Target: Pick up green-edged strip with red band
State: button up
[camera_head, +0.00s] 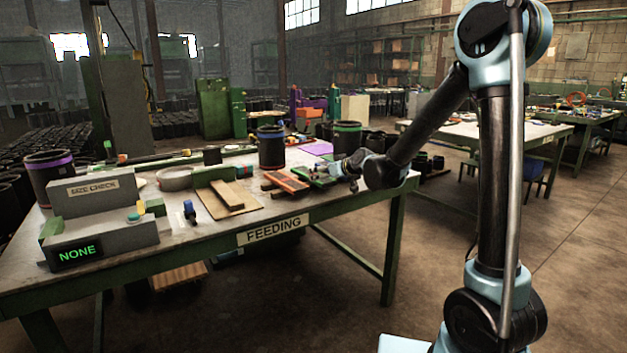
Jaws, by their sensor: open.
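A dark strip with green edges (312,174) lies on the feeding table (130,257) near its right end. A red band on it is too small to make out clearly. An orange-red strip (287,182) lies just left of it. My gripper (338,170) is low over the table at the right end of the green-edged strip. It is open, and nothing shows held in it. I cannot tell whether its fingers touch the strip; they are small and partly merged with it.
A black sleeve with a green ring (347,137) stands behind my gripper, and one with a blue ring (271,149) stands behind the strips. A brown board with a wooden block (227,196) lies left. The grey size check unit (98,196) stands at the left end.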

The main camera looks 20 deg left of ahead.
aim_at(314, 174)
jog(key=shift+x, duration=3.7)
jog(key=c, duration=1.2)
